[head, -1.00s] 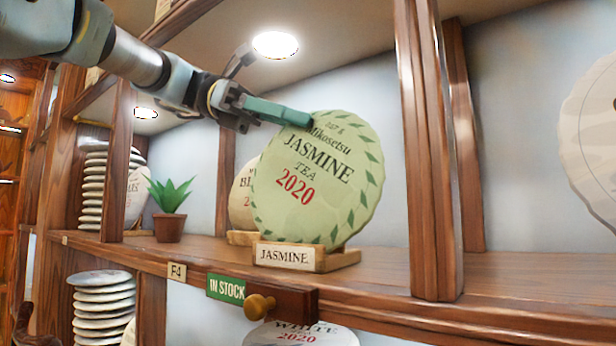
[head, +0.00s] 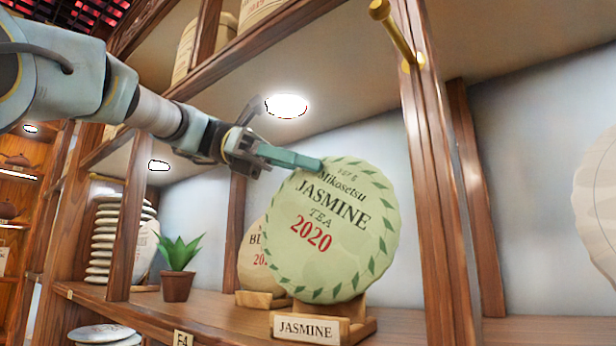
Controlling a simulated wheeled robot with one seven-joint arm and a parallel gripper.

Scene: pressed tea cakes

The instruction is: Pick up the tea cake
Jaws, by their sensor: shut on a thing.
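The tea cake (head: 335,240) is a round, pale green disc printed "Mikosetsu JASMINE TEA 2020" with a ring of green leaves. It is upright with its face toward me. My gripper (head: 318,163) reaches in from the left and is shut on the cake's upper left edge. The far finger is hidden behind or above the rim. Below the cake is a wooden stand (head: 357,326) with a JASMINE label (head: 306,329). The cake's lower edge is close to the stand, and I cannot tell whether they touch.
Another cake (head: 254,262) on a stand is partly hidden behind the jasmine cake. A potted plant (head: 177,285) and stacked cakes (head: 115,240) stand to the left. A wooden post (head: 432,180) rises at the right, close to the cake. A shelf board is above.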

